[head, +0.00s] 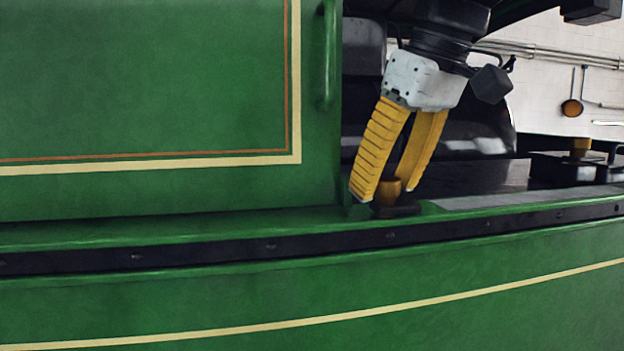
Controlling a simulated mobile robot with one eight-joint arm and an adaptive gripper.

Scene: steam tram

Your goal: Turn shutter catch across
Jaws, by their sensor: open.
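My gripper (385,192) has two ribbed yellow fingers and points down at the ledge beside the green panel. It is open, with its fingers apart. A small brass-coloured knob (388,190) on a dark base stands between and partly behind the fingertips; it may be the shutter catch, but I cannot tell for sure. The left finger is in front of part of it. I cannot tell whether either finger touches it.
A large green panel (140,80) with a green handrail (328,55) stands close on the left. A green ledge (200,232) runs below. A dark block with another brass knob (579,147) sits at right. A pan (572,107) hangs on the white wall.

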